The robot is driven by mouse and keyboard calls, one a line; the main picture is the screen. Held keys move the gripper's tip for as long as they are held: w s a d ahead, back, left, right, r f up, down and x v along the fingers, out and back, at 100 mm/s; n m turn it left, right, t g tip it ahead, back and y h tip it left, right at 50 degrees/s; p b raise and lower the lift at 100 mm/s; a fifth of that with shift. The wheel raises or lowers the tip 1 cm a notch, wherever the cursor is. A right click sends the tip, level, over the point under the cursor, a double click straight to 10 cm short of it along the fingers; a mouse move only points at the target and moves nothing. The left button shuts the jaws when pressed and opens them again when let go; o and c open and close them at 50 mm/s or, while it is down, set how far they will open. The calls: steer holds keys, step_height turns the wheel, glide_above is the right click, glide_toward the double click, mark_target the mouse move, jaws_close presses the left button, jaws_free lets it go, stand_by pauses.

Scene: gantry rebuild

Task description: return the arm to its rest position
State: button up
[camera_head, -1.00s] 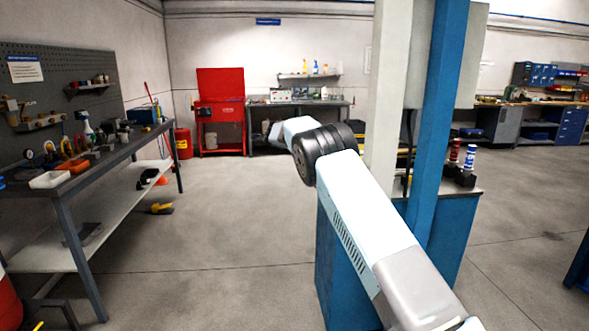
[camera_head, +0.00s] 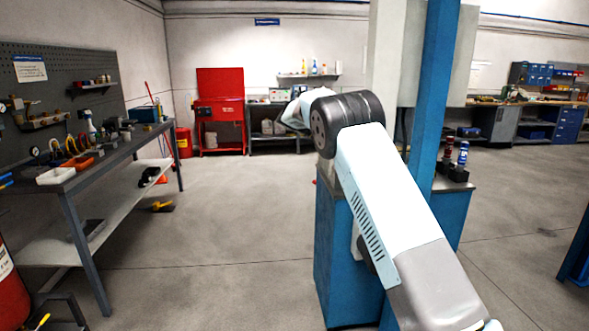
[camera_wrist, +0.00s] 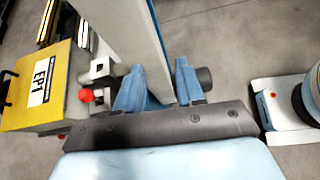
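My arm extends from the lower right of the head view, past the blue post, to a dark elbow joint. The light-coloured part beyond it is partly hidden behind that joint, and my gripper cannot be made out there. In the wrist view my gripper (camera_wrist: 160,88) shows two blue fingers standing apart. No held object can be made out between them; a pale and blue column (camera_wrist: 133,35) fills the view behind the gap.
A blue post (camera_head: 433,100) and blue cabinet (camera_head: 335,255) stand close beside my arm. A yellow box marked EP1 (camera_wrist: 62,85) is left of the fingers. A workbench (camera_head: 125,150) runs along the left.

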steer(key=s+d+r+m+y, duration=0.3)
steer(key=s+r, duration=0.1)
steer(key=s, duration=0.6)
steer(key=s+d+r+m+t+y, duration=0.1)
steer(key=s+d+r+m+y, duration=0.2)
steer(key=s, duration=0.6)
steer(key=s+d+r+m+y, duration=0.25)
steer(key=s+d+r, duration=0.2)
steer(key=s, duration=0.55)
steer(key=s+a+f+m+t+y, duration=0.1)
steer(key=s+f+m, duration=0.2)
steer(key=s, duration=0.6)
steer(key=s+a+f+m+t+y, duration=0.1)
steer(key=s+f+m, duration=0.1)
steer(key=s, duration=0.7)
steer(key=s+a+f+m+t+y, duration=0.1)
steer(key=s+f+m, duration=0.2)
steer(key=s, duration=0.7)
steer(key=shift+a+f+m+t, duration=0.15)
steer(key=shift+f+m+t, duration=0.2)
steer(key=shift+m, duration=0.5)
